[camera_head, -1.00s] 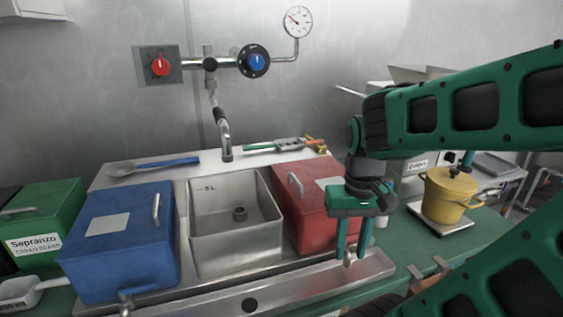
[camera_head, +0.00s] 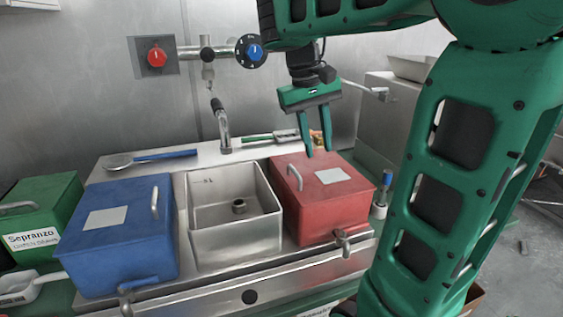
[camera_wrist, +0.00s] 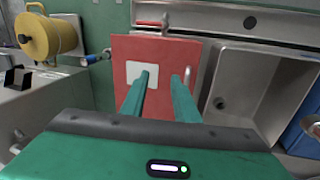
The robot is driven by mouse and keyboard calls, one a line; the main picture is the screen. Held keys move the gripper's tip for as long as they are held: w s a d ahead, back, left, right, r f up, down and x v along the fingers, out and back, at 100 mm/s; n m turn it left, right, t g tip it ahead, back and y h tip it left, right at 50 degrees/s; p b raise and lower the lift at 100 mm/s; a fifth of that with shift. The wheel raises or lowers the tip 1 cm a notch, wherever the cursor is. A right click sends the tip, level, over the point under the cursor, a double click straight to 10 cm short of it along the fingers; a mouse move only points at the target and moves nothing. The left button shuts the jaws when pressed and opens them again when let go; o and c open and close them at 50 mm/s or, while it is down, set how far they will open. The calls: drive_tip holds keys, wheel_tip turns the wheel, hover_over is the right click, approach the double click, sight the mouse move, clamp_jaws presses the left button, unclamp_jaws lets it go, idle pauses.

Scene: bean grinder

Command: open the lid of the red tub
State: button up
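The red tub (camera_head: 330,212) stands at the right of the open sink basin, its lid (camera_head: 338,163) shut. A white label and a metal handle (camera_head: 295,177) are on the lid, the handle at its left edge. My gripper (camera_head: 318,154) is above the back part of the lid, fingers pointing down, open and empty. In the wrist view the red lid (camera_wrist: 165,52) lies beyond my two fingers, which are apart, and the handle (camera_wrist: 187,77) shows close to the tip of the right finger. I cannot tell the exact gap between fingers and lid.
The steel sink basin (camera_head: 218,240) is left of the red tub, with a blue tub (camera_head: 128,225) and a green box (camera_head: 47,203) further left. A faucet (camera_head: 222,125) rises behind. Tools lie behind the red tub. A yellow pot (camera_wrist: 40,37) shows in the wrist view.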

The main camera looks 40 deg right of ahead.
drive_tip(key=d+v, duration=0.1)
drive_tip(key=v, duration=0.2)
hover_over(293, 169)
drive_tip(key=a, duration=0.2)
drive_tip(key=shift+n, duration=0.4)
drive_tip(key=shift+w+a+x, duration=0.1)
drive_tip(key=shift+w+x, duration=0.1)
drive_tip(key=shift+x, duration=1.4)
drive_tip(key=shift+w+a+x, duration=0.1)
drive_tip(key=shift+w+x, duration=0.1)
drive_tip(key=shift+x, duration=1.45)
drive_tip(key=shift+w+x, duration=0.15)
drive_tip(key=shift+x, duration=1.45)
drive_tip(key=shift+f, duration=0.1)
clamp_jaws()
